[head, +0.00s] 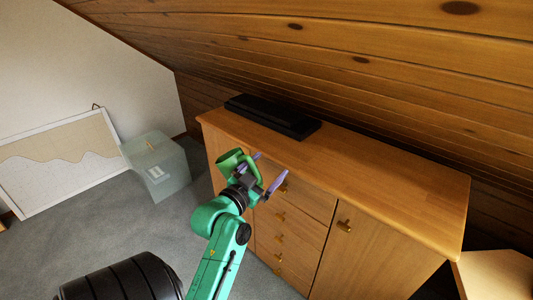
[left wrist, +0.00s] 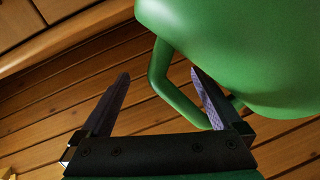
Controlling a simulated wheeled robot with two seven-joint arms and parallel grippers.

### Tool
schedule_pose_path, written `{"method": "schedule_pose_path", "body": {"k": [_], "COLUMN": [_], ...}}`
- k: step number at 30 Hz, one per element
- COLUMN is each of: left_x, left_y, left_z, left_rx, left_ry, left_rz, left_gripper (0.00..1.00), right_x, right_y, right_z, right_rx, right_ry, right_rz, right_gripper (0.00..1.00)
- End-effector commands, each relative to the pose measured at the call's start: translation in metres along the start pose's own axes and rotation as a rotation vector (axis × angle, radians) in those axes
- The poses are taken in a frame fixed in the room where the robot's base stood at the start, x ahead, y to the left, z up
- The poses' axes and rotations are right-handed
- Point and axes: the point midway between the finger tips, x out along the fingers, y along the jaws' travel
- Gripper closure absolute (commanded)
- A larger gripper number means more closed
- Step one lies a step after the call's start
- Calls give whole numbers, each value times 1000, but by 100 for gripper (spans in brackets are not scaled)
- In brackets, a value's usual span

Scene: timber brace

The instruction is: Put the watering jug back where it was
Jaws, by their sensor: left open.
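The green watering jug (head: 229,160) shows in the head view in front of the sideboard's left part, just left of my left gripper. What bears it cannot be seen. My left gripper (head: 267,171) is open, its purple fingers spread apart beside the jug's handle. In the left wrist view the jug (left wrist: 235,50) fills the upper right, cut off by the frame. Its handle crosses the space near the open fingers (left wrist: 160,74), and the right finger overlaps the handle loop. I cannot tell whether they touch. My right gripper is not in view.
The wooden sideboard (head: 385,190) has a mostly bare top, with a long black case (head: 272,117) at its far left. A pale translucent box (head: 157,170) stands on the grey carpet, near a leaning board (head: 60,165). The sloped plank ceiling (head: 400,60) hangs low behind the sideboard.

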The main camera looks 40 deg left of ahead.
Motion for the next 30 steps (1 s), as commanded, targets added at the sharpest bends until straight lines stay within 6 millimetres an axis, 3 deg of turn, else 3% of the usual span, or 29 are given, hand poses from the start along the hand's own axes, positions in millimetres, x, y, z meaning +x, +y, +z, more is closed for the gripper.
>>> {"method": "schedule_pose_path", "body": {"k": [1, 9, 17, 30], "left_x": [-2, -4, -4, -4], "left_y": [-2, -1, -1, -1], "left_z": [-4, 1, 0, 0], "left_rx": [1, 0, 0, 0], "left_ry": [-1, 2, 2, 2], "left_rz": [-2, -5, -5, -5], "left_gripper": [0, 0, 100, 100], "right_x": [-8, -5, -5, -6], "right_y": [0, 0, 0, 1], "right_z": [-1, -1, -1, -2], "right_rx": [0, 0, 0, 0], "right_ry": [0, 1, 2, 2], "right_rz": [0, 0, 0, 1], "right_gripper": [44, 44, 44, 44]}}
